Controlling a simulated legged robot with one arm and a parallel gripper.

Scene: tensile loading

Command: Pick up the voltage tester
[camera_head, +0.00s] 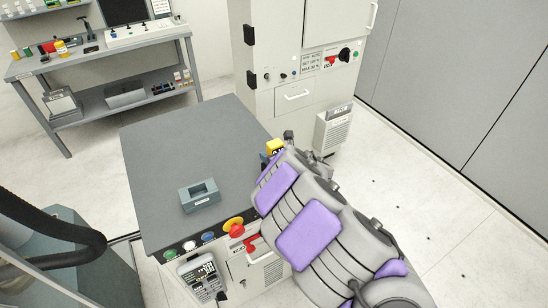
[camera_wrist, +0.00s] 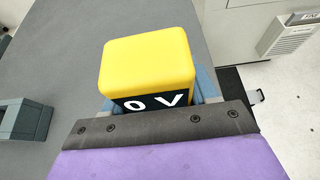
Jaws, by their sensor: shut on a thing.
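The voltage tester (camera_wrist: 148,62) has a yellow top and a black face reading "0 V". In the wrist view it sits right at the jaws of my gripper (camera_wrist: 160,112), which is shut on it. Blue-grey parts show at both sides of it. In the head view the tester (camera_head: 274,147) is a small yellow block near the right edge of the grey tabletop, at the end of my arm. My arm hides its lower part and most of my gripper (camera_head: 280,157) there. I cannot tell whether the tester touches the tabletop.
The grey tabletop (camera_head: 180,140) is mostly clear. A blue-grey holder (camera_head: 199,196) stands on it; it also shows in the wrist view (camera_wrist: 24,120). Buttons and a red-yellow knob (camera_head: 234,226) line the front edge. A tall cabinet (camera_head: 300,70) stands behind, a shelf bench (camera_head: 105,70) at back left.

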